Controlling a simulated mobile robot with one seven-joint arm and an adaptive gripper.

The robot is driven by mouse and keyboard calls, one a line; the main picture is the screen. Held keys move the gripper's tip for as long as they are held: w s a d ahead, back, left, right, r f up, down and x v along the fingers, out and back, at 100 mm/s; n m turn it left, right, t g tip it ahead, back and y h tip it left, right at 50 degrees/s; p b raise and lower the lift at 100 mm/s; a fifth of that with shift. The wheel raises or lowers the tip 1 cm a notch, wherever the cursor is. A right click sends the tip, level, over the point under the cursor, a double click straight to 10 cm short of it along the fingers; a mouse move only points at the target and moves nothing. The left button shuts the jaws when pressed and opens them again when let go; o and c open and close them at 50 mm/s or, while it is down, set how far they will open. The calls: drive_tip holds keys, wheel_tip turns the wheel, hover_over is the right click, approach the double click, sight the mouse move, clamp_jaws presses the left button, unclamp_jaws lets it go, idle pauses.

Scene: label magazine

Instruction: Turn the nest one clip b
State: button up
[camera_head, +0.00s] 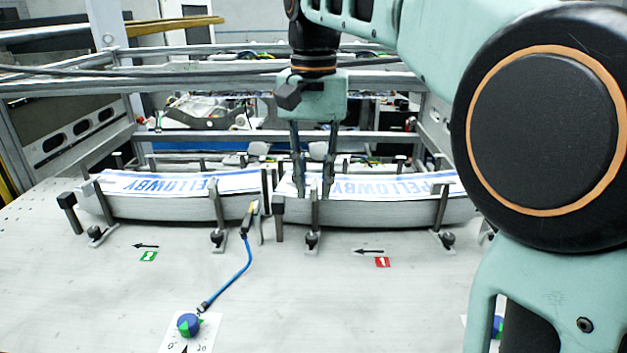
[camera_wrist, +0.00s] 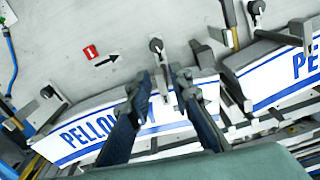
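Nest one is taken to be the right-hand nest (camera_head: 390,212) by the red sign. It holds a stack of white labels with blue print. One grey clip with a dark knob stands at its left front (camera_head: 312,240) and another at its right front (camera_head: 447,238). No clip letters are readable. My gripper (camera_head: 313,188) is open, fingers pointing down over the left part of this nest. In the wrist view, the fingers (camera_wrist: 162,77) stand either side of the clip bar with its knob (camera_wrist: 156,45). Contact cannot be told.
A second label nest (camera_head: 170,208) stands close on the left, with similar clips. The red sign (camera_head: 382,262) and green sign (camera_head: 148,256) lie in front. A blue cable runs to a dial (camera_head: 189,324). The front table area is mostly clear.

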clamp_jaws()
drive_tip(key=shift+r+n+p, duration=0.1)
drive_tip(key=shift+n+p, duration=0.2)
drive_tip(key=shift+n, duration=0.1)
drive_tip(key=n+p, duration=0.1)
drive_tip(key=n, duration=0.4)
drive_tip(key=w+d+n+p, duration=0.1)
drive_tip(key=n+p, duration=0.1)
drive_tip(key=n, duration=0.4)
drive_tip(key=d+n+p, duration=0.1)
drive_tip(key=n+p, duration=0.1)
drive_tip(key=n, duration=0.4)
drive_tip(key=shift+w+d, duration=0.15)
drive_tip(key=shift+w, duration=0.25)
drive_tip(key=shift+o, duration=1.3)
unclamp_jaws()
